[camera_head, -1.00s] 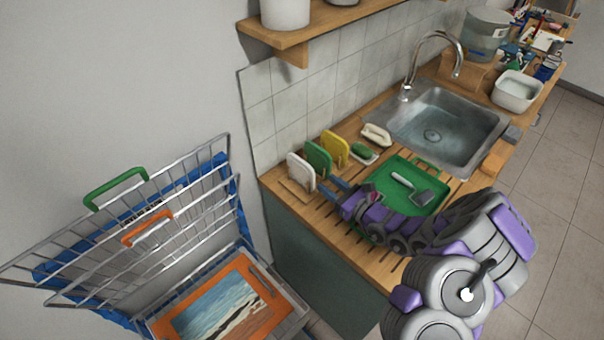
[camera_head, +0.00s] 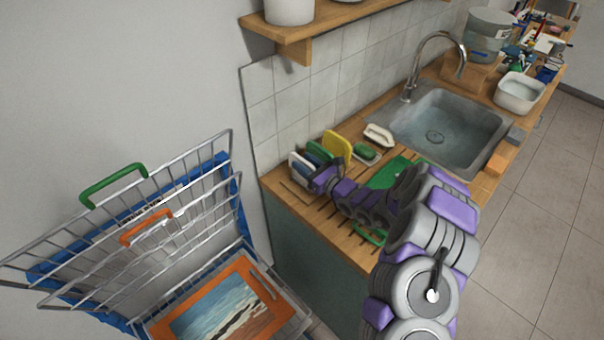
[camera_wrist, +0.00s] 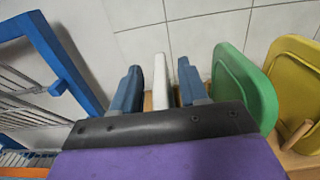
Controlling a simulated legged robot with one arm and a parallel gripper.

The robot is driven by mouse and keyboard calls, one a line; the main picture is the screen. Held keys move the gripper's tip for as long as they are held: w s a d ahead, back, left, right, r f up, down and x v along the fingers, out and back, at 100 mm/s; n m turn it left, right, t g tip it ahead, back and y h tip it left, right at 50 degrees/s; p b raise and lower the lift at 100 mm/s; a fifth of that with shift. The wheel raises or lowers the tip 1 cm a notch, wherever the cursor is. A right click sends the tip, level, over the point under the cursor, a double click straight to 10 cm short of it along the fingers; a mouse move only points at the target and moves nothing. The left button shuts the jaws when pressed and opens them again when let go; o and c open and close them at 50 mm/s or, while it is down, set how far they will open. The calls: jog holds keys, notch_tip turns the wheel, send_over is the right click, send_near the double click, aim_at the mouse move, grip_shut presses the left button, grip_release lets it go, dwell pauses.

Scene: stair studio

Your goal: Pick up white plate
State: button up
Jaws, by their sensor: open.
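The white plate (camera_head: 296,159) stands upright in the wooden rack at the near left end of the counter, partly hidden by my gripper (camera_head: 308,172) in the head view. In the wrist view my gripper (camera_wrist: 160,92) has its blue fingers spread, one on each side of a narrow pale upright shape that looks like the white plate (camera_wrist: 160,84) edge-on. Whether either finger touches it, I cannot tell. Its lower part is hidden behind the dark gripper body.
A green plate (camera_wrist: 246,85) stands close right of my gripper, with a yellow plate (camera_wrist: 294,82) beyond it. A green tray (camera_head: 390,174) lies partly behind my arm. The sink (camera_head: 438,128) is farther back. A wire rack (camera_head: 150,225) stands left of the counter.

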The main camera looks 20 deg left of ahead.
jog(key=shift+d+r, duration=0.1)
jog(key=shift+d, duration=0.25)
jog(key=c, duration=0.7)
jog(key=shift+a, duration=0.15)
grip_shut()
